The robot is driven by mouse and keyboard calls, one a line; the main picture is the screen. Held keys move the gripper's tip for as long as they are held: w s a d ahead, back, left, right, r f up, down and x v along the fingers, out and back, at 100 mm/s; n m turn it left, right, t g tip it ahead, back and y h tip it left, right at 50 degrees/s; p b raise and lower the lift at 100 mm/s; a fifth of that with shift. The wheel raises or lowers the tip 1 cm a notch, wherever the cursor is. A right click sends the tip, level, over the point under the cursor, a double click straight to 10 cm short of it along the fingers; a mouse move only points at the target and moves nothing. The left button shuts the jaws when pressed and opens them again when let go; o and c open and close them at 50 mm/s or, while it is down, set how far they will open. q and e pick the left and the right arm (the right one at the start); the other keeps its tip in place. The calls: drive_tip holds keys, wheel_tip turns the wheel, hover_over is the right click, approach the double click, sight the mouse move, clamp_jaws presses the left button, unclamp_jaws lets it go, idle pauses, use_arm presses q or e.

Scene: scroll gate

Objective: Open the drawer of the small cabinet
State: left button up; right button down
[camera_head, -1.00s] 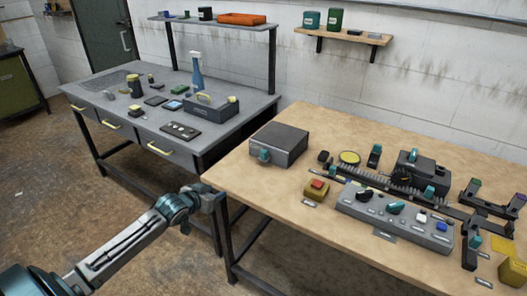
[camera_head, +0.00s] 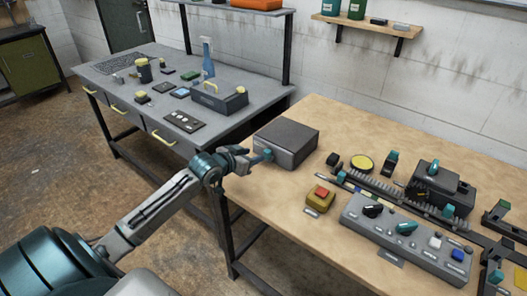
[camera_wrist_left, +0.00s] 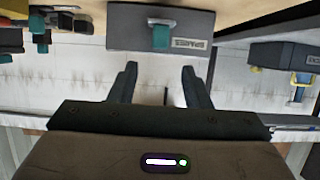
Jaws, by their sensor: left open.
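The small cabinet (camera_head: 290,136) is a dark grey box on the left part of the wooden table. Its drawer front carries a teal handle (camera_head: 266,155) and looks closed. In the left wrist view the drawer front (camera_wrist_left: 190,28) appears upside down with a "SPARES" label, and the teal handle (camera_wrist_left: 160,37) hangs in its middle. My left gripper (camera_head: 250,156) is in front of the handle, fingers pointing at it. In the wrist view the open fingers (camera_wrist_left: 159,72) stand to either side of the handle's line, with the handle just beyond the tips. My right gripper is out of view.
On the wooden table (camera_head: 270,190), a red button on a yellow box (camera_head: 320,198), a grey control panel (camera_head: 405,238) and a dark toothed rail (camera_head: 385,185) stand to the right. A grey workbench (camera_head: 150,75) with tools and a carry box (camera_head: 220,97) is behind left.

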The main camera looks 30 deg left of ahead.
sight(266, 151)
use_arm(q)
drive_tip(key=x, duration=0.6)
drive_tip(key=shift+p, duration=0.35)
drive_tip(key=shift+w+d+f, duration=0.1)
drive_tip(key=shift+w+f, duration=0.15)
drive_tip(key=shift+w, duration=0.2)
drive_tip(key=shift+w+f, duration=0.1)
drive_tip(key=shift+c, duration=0.6)
clamp_jaws()
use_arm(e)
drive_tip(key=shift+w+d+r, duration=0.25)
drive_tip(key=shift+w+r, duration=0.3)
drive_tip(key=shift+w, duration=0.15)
